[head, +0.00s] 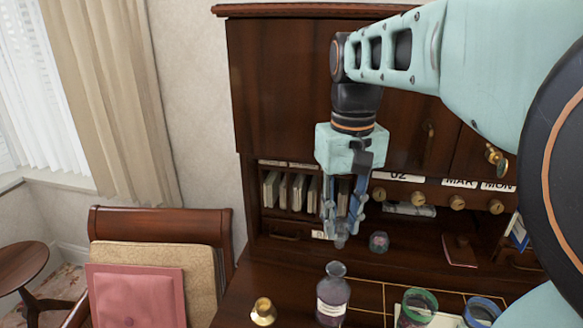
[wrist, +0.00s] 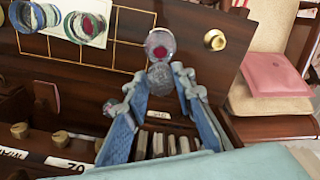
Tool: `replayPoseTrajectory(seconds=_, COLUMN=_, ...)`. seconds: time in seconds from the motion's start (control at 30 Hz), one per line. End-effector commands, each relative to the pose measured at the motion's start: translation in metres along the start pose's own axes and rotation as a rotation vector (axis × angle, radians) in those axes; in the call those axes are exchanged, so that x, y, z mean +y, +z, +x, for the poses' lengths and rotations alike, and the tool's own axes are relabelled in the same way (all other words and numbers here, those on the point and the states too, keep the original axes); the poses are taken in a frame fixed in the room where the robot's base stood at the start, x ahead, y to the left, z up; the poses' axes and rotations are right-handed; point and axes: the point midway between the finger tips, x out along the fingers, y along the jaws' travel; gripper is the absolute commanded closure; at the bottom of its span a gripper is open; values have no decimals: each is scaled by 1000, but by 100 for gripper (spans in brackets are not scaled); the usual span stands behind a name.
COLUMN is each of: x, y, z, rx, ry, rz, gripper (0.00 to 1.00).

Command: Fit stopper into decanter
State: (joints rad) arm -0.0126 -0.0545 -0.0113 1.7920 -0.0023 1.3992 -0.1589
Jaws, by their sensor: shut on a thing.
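The glass decanter (head: 332,299) stands upright on the desk in the head view, dark inside, with a pale label and an open neck. In the wrist view I see the decanter (wrist: 159,43) from above, with red inside. My gripper (head: 341,236) points down, above and behind the decanter, and is shut on the clear glass stopper (head: 341,241). In the wrist view the stopper (wrist: 160,80) sits at the fingertips (wrist: 160,76), just beside the decanter in the picture. The stopper is apart from the neck in the head view. The fingers hide part of the stopper.
A small brass piece (head: 263,312) stands left of the decanter. A green-rimmed glass (head: 419,302) and a blue-rimmed glass (head: 482,312) stand to its right. A small round glass item (head: 379,242) lies behind. The cabinet (head: 285,95) rises behind; a chair (head: 215,228) is at left.

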Motion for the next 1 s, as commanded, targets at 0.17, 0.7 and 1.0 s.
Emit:
replayPoseTrajectory(seconds=0.17, x=0, y=0, z=17, rx=-1, ry=0, rz=0, gripper=94)
replayPoseTrajectory(seconds=0.7, x=0, y=0, z=53, rx=0, ry=0, rz=0, gripper=94)
replayPoseTrajectory(seconds=1.0, x=0, y=0, z=52, rx=0, ry=0, rz=0, gripper=94)
